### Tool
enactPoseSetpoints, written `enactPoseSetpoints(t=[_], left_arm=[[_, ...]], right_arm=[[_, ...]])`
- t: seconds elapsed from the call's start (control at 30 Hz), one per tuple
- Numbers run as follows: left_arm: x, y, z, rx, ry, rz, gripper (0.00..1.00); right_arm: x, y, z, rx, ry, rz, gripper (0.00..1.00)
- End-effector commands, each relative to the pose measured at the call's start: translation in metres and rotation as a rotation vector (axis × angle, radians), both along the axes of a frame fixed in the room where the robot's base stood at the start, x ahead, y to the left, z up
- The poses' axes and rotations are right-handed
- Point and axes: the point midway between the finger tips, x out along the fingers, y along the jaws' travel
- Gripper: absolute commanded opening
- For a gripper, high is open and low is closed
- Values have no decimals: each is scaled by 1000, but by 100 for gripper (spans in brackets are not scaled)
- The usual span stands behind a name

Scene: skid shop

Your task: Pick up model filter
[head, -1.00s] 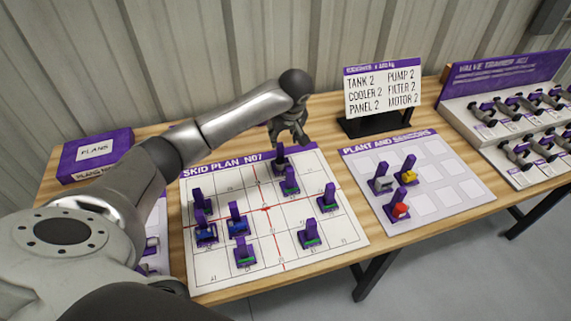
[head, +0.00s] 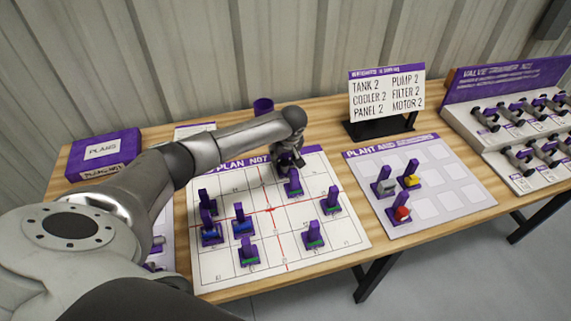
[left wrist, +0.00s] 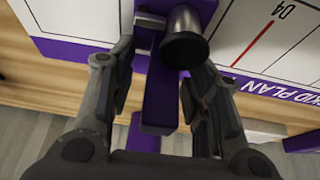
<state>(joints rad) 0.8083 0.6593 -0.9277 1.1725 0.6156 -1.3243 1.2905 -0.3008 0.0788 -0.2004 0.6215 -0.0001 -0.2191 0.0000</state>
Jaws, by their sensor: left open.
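A small model with a purple upright handle and a dark metal cylinder (left wrist: 185,40) stands at the back of the skid plan board (head: 345,235); I take it for the model filter, though no label on it can be read. In the head view my left gripper (head: 288,163) is down over it and mostly hides it. In the left wrist view the left gripper (left wrist: 160,85) is open, with one finger on each side of the purple handle (left wrist: 158,100). Gaps show between the fingers and the handle. My right gripper is not in view.
A purple cup (head: 263,106) and a sign (head: 387,92) stand behind. The plant and sensors board (head: 455,185) lies to the right.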

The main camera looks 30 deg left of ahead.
Motion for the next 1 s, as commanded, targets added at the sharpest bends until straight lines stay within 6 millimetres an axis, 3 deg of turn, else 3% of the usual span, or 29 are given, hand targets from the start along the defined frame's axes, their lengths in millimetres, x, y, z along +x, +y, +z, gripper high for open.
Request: enactPoseSetpoints(t=[0.17, 0.53, 1.0], left_arm=[[0, 0, 0, -1, -1, 0, 45], [0, 0, 0, -1, -1, 0, 0], [1, 0, 8, -1, -4, -1, 0]], right_arm=[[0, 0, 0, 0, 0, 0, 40], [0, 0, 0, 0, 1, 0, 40], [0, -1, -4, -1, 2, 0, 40]])
